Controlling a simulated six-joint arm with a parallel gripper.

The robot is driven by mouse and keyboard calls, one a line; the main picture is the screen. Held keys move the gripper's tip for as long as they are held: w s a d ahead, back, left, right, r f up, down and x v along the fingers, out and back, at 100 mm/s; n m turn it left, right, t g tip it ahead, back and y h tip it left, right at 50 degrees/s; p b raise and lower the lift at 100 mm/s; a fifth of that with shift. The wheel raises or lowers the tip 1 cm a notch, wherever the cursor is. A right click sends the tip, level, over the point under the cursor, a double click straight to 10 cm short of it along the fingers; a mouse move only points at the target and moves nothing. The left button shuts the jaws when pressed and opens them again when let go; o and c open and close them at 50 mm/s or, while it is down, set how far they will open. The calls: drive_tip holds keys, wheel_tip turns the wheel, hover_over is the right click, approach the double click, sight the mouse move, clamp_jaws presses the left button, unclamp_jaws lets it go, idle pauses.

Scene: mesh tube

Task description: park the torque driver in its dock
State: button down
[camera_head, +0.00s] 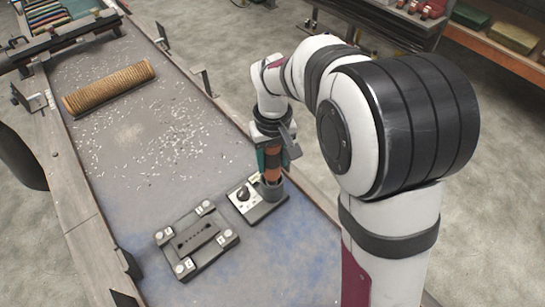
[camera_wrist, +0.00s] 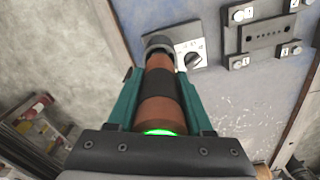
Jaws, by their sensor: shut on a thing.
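The torque driver (camera_wrist: 160,90) is a brown-orange cylinder with a black band and a lit green ring at its near end. It also shows, partly hidden, in the head view (camera_head: 272,168). My gripper (camera_wrist: 162,100) is shut on it, with teal fingers along both sides; in the head view my gripper (camera_head: 271,158) points down over the bench. The dock (camera_head: 258,203) is a dark base with a light dial plate and a round grey cup. The driver's far end lines up with the cup (camera_wrist: 158,42); I cannot tell how deep it sits.
A dark fixture plate (camera_head: 196,240) with numbered corner posts lies left of the dock. A ribbed brown roll (camera_head: 110,87) lies farther up the bench, with white chips scattered near it. The bench's right edge runs close beside the dock.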

drive_tip(key=shift+f, duration=1.8)
idle(1.4)
drive_tip(key=shift+c, duration=1.1)
unclamp_jaws()
wheel_tip(320, 180, up, 16)
drive_tip(key=shift+s+d+f, duration=0.1)
drive_tip(key=shift+s, duration=0.05)
drive_tip(key=s+d+f+m, duration=0.1)
drive_tip(key=s+d+m, duration=0.2)
drive_tip(key=s, duration=0.4)
drive_tip(key=s+d+f+m+y, duration=0.1)
drive_tip(key=s+d+f+m, duration=0.1)
drive_tip(key=s, duration=0.6)
drive_tip(key=s+d+f+m, duration=0.2)
drive_tip(key=s+d+m, duration=0.3)
drive_tip(key=s, duration=0.3)
drive_tip(key=shift+s+f+y, duration=0.15)
drive_tip(key=shift+f+y, duration=0.05)
drive_tip(key=shift+y, duration=0.2)
